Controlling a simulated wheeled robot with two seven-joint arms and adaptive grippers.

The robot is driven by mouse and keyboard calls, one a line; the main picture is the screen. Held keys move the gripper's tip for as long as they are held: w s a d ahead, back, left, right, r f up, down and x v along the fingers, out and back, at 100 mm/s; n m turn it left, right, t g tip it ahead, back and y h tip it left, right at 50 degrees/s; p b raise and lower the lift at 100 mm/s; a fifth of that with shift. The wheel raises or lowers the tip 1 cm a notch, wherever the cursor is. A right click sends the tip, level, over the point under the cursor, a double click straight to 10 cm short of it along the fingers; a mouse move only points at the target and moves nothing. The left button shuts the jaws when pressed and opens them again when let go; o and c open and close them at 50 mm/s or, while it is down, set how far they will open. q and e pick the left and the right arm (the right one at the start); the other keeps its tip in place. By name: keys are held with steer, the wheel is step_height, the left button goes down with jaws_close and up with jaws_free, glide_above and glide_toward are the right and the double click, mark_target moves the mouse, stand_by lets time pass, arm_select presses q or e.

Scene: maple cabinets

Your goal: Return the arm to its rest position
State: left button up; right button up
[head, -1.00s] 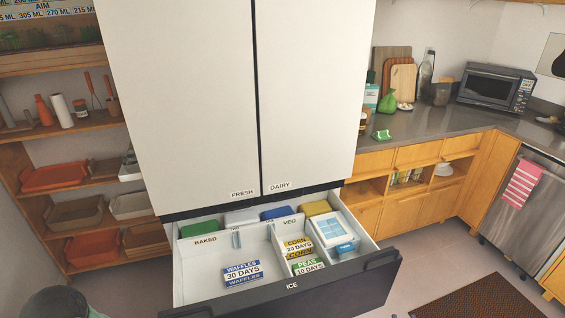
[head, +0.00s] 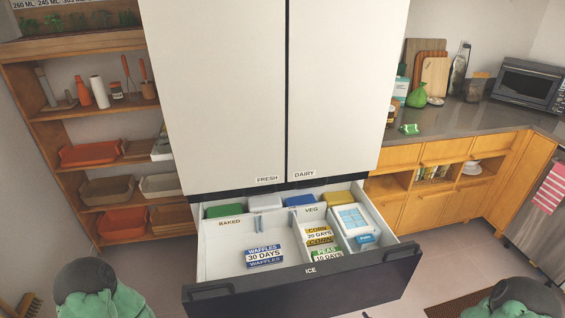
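Rounded dark-and-green parts of my two arms show at the bottom edge of the head view, one at the lower left and one at the lower right. No arm part reaches over the open freezer drawer (head: 345,284) in the middle.
The drawer juts out below the closed white fridge doors (head: 225,90). It holds waffles (head: 264,256), corn (head: 319,236), peas (head: 328,255) and several coloured boxes. Wooden shelves (head: 95,116) stand left, a grey counter (head: 460,122) right. Floor shows beside the drawer.

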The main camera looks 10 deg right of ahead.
steer(key=s+a+f+m+g+y, duration=0.1)
steer(key=a+f+m+g+y, duration=0.35)
steer(key=a, duration=0.65)
steer(key=s+a+f+m+g, duration=0.4)
steer(key=s+a, duration=0.5)
steer(key=a, duration=0.3)
steer(key=m+g, duration=0.1)
steer(key=g, duration=0.1)
steer(key=shift+s+g+p, duration=0.35)
